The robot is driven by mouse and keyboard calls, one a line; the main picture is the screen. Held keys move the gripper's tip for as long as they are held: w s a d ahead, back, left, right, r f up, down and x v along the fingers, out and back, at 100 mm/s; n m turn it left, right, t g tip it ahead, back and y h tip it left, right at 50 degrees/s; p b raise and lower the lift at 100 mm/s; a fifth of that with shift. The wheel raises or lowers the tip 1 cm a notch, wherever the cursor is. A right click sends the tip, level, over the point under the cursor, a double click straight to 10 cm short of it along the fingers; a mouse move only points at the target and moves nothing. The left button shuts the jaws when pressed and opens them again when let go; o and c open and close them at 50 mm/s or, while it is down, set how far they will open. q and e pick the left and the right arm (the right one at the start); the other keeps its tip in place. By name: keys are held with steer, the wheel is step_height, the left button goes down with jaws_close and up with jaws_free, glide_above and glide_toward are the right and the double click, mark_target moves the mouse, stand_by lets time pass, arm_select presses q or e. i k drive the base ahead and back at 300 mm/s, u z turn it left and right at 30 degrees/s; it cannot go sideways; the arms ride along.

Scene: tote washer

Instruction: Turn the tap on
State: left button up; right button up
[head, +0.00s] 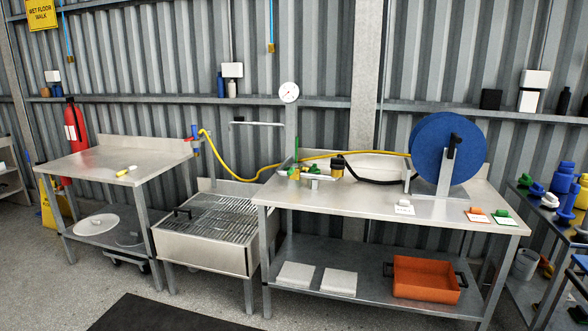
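A small fitting with blue and red parts (195,133) stands upright between the left table and the drain basin, at the table's right back corner. It looks like the tap, but it is too small to tell its handle position. A yellow hose (213,148) starts beside it, sags over the basin and runs right along the back of the right table. Whether water flows cannot be told. Neither of my grippers is in view.
A steel table (95,160) is at left, a grated basin (205,250) in the middle. The right table (350,200) bears a blue hose reel (436,145), small green and white fittings (312,177) and a yellow-black piece (337,167). A dark mat (165,315) lies on open floor in front.

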mark_target(295, 165)
steer(key=u, duration=0.05)
steer(key=i, duration=0.9)
steer(key=z, duration=0.8)
steer(key=k, duration=0.7)
steer(key=z, duration=0.75)
steer(key=k, duration=0.6)
steer(key=z, duration=0.35)
steer(key=i, duration=1.35)
steer(key=u, duration=1)
steer(key=i, duration=1.35)
steer(key=u, duration=1.3)
steer(key=i, duration=0.85)
steer(key=u, duration=0.75)
